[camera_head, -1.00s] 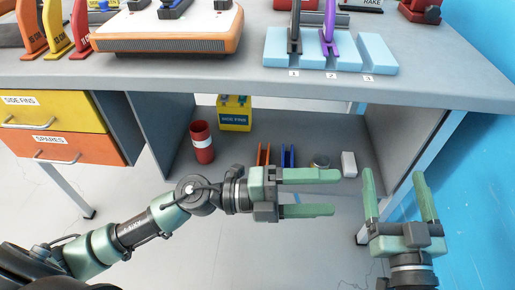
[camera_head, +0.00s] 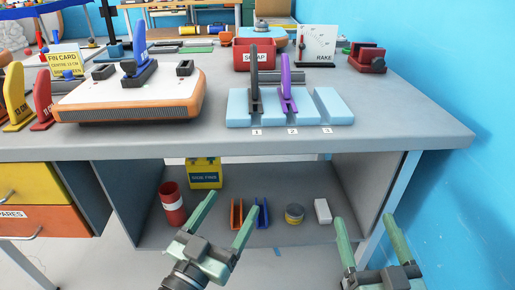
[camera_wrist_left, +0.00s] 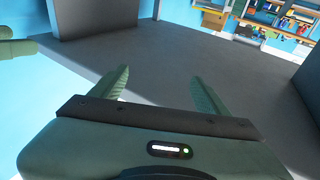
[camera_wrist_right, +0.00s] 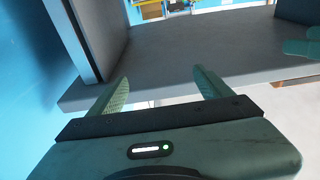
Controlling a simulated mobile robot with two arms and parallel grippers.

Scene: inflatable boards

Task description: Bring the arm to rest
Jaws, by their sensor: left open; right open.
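My left gripper (camera_head: 221,222) is open and empty, pointing up and forward in front of the bench's lower shelf. Its two green fingers also show spread apart in the left wrist view (camera_wrist_left: 162,90), with nothing between them. My right gripper (camera_head: 372,233) is open and empty at the lower right, in front of the bench's right leg. Its spread fingers show in the right wrist view (camera_wrist_right: 160,88), with a grey surface edge beyond them. Both grippers are lower than the bench top and hold nothing.
The grey bench top (camera_head: 420,125) carries a white-orange board (camera_head: 130,97) and a light-blue slotted block (camera_head: 300,112) with a black and a purple fin. Below are a red container (camera_head: 172,205), a yellow box (camera_head: 204,174) and a tin (camera_head: 294,213). A blue wall (camera_head: 480,80) bounds the right.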

